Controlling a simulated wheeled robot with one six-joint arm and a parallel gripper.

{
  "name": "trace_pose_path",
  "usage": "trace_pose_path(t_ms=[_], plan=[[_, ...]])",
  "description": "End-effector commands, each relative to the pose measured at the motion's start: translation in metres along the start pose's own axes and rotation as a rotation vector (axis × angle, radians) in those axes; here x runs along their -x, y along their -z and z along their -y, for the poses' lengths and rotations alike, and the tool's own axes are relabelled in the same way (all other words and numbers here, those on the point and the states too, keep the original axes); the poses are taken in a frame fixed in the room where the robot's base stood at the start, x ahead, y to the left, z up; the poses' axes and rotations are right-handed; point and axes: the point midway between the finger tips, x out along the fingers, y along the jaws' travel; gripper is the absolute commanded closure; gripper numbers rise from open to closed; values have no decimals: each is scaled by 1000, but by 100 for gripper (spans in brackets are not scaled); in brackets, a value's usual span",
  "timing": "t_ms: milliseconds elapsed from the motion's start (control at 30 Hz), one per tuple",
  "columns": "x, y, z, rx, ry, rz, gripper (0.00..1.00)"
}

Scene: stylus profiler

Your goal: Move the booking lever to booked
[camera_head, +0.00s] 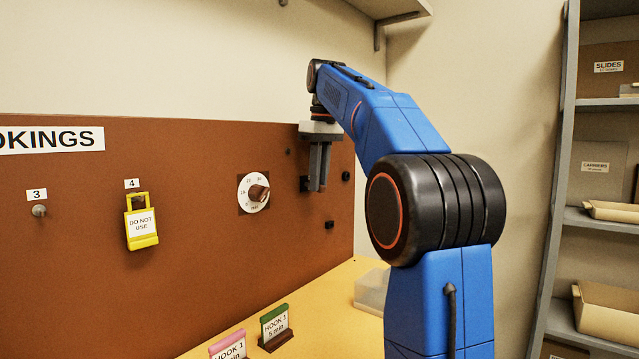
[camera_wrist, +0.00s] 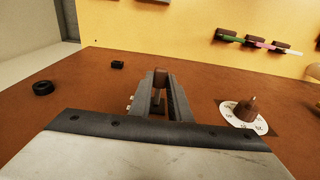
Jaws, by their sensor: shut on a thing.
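My gripper (camera_head: 319,188) reaches down in front of the brown board, right of the dial. In the wrist view its two grey fingers (camera_wrist: 160,90) are closed on a small brown piece, which looks like the handle of the booking lever (camera_wrist: 161,76). The fingers hide most of the lever and its mount, and I cannot tell its exact position. In the head view the gripper hides the handle. Small white marks (camera_wrist: 130,101) show just left of the fingers in the wrist view, too small to read.
The white dial with a brown knob (camera_head: 259,192) is left of my gripper. A black round part (camera_head: 346,176) and a small black block (camera_head: 329,225) are on the board (camera_head: 200,230). A yellow lock tag (camera_head: 141,222) hangs at hook 4. Card holders (camera_head: 275,325) and a clear box (camera_head: 371,290) stand below.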

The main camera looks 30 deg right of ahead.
Motion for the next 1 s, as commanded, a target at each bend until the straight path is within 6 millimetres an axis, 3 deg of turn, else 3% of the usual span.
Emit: trace_pose_path(t_ms=[533,567,633,1000], plan=[[4,2,0,-2,-1,84,100],[4,2,0,-2,-1,84,81],[4,2,0,-2,-1,83,64],[4,2,0,-2,0,74,64]])
